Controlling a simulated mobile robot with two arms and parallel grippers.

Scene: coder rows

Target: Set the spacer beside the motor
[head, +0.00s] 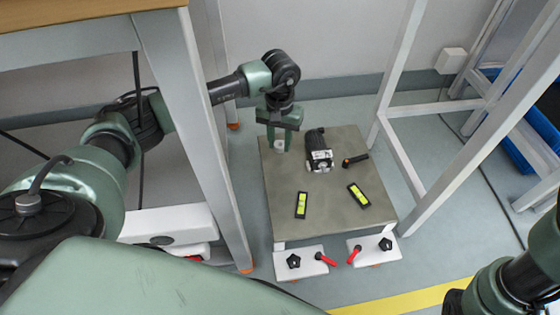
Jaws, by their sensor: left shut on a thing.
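The motor (319,152), a black ribbed cylinder with a silver front block, lies on the grey-brown plate (325,225). My left gripper (281,143) points down over the back left part of the plate, just left of the motor. It is shut on a small pale grey piece, which I take to be the spacer (280,145). The fingers hide much of it. I cannot tell whether it touches the plate. A gap shows between the gripper and the motor. My right gripper is out of view; only part of that arm shows at the lower right.
A black tool with an orange end (355,160) lies right of the motor. Two black pieces with yellow-green faces (301,205) (359,195) lie nearer the front. Front clamps carry black knobs and red levers (325,259). Table legs (185,120) stand left; a white frame (400,165) stands right.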

